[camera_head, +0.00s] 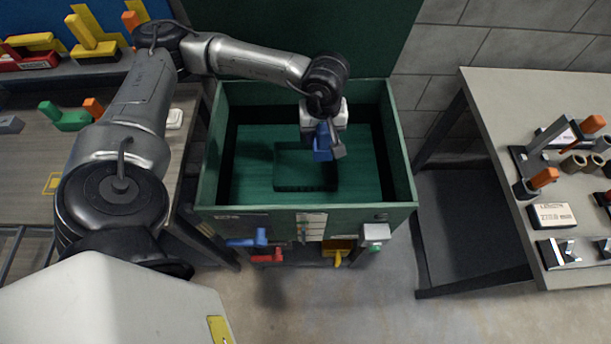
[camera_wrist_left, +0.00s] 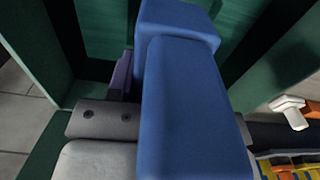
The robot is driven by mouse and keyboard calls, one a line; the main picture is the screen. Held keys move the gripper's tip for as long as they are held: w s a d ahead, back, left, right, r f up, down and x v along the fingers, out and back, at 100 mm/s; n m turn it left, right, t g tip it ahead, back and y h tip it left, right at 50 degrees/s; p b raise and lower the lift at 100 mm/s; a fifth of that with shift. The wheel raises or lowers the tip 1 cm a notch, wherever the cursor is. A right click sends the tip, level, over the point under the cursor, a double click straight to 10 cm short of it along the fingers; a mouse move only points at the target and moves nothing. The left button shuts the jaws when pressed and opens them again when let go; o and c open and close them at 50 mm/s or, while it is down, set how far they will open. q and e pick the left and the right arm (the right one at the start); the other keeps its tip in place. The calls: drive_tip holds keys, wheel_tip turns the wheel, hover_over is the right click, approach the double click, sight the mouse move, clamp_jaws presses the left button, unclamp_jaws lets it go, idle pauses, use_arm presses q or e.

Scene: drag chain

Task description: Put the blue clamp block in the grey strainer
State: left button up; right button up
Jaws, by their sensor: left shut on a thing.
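The blue clamp block (camera_head: 321,143) is held by my left gripper (camera_head: 328,146), which is shut on it. They hang over the inside of an open green tub (camera_head: 207,165). In the left wrist view the blue block (camera_wrist_left: 190,100) fills the middle, beside a grey finger (camera_wrist_left: 105,118) of the gripper. The block appears apart from the tub floor. I cannot pick out a grey strainer in either view. A dark green rectangular section (camera_head: 300,182) shows on the tub floor below the gripper. My right gripper is not in view.
Blue (camera_head: 250,240), red (camera_head: 266,258) and yellow (camera_head: 339,252) parts sit at the tub's front. A grey table (camera_head: 500,110) at right holds orange-handled clamps and small boxes. A bench (camera_head: 30,160) at left holds coloured clamps. The tub's raised walls surround the gripper.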

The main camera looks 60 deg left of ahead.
use_arm(q)
drive_tip(key=s+a+f+n+b, duration=0.3)
drive_tip(key=a+f+n, duration=0.1)
drive_tip(key=a+f, duration=0.25)
drive_tip(key=b, duration=0.4)
hover_over(297, 172)
wheel_tip(297, 172, down, 13)
drive_tip(key=shift+r, duration=0.2)
drive_tip(key=shift+f+b, duration=0.65)
drive_tip(key=shift+f, duration=2)
drive_tip(key=o, duration=1.2)
drive_tip(key=shift+f, duration=0.1)
